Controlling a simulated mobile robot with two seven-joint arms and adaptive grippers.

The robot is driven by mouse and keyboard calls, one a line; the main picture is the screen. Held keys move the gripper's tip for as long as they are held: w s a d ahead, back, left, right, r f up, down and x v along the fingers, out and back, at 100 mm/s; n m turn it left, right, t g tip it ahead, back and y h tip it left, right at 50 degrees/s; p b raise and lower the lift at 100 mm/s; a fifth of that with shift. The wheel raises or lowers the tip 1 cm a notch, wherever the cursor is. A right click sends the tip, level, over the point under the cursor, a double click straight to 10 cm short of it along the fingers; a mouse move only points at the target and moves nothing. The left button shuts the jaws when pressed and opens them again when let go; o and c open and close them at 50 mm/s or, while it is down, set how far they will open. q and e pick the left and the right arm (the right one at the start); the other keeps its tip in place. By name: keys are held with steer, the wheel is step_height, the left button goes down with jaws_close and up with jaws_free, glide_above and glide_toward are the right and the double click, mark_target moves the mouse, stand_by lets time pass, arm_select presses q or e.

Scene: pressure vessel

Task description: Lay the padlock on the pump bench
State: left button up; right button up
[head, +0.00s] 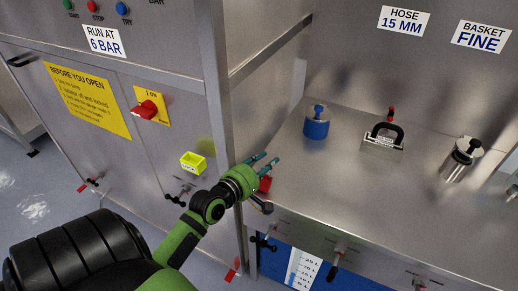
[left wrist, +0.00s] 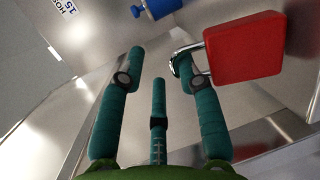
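The red padlock (head: 265,183) shows at the left front edge of the steel pump bench (head: 340,190), beside my left gripper and partly covered by it. In the left wrist view the padlock (left wrist: 245,48) is large at the upper right. Its silver shackle is beside the right finger and partly hidden by it; I cannot tell whether they touch. My left gripper (head: 267,159) is over the bench's left edge, its fingers spread. In the left wrist view the gripper (left wrist: 160,62) has nothing between its fingers. My right gripper is out of view.
On the bench stand a blue cylinder (head: 316,125), a block with a black handle (head: 383,139) and a metal cylinder (head: 461,160). A yellow open box (head: 193,162) and a red switch (head: 148,108) are on the cabinet at left. The bench's middle front is clear.

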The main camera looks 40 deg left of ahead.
arm_select(q)
steer(key=shift+s+r, duration=0.2)
steer(key=shift+s, duration=0.6)
steer(key=shift+s+r, duration=0.15)
steer(key=shift+s, duration=0.65)
steer(key=o, duration=1.3)
steer(key=shift+o, duration=0.2)
steer(key=shift+d, duration=0.1)
steer(key=s+r, duration=0.2)
steer(key=s, duration=0.9)
steer(key=shift+s+d, duration=0.2)
steer(key=shift+s, duration=0.2)
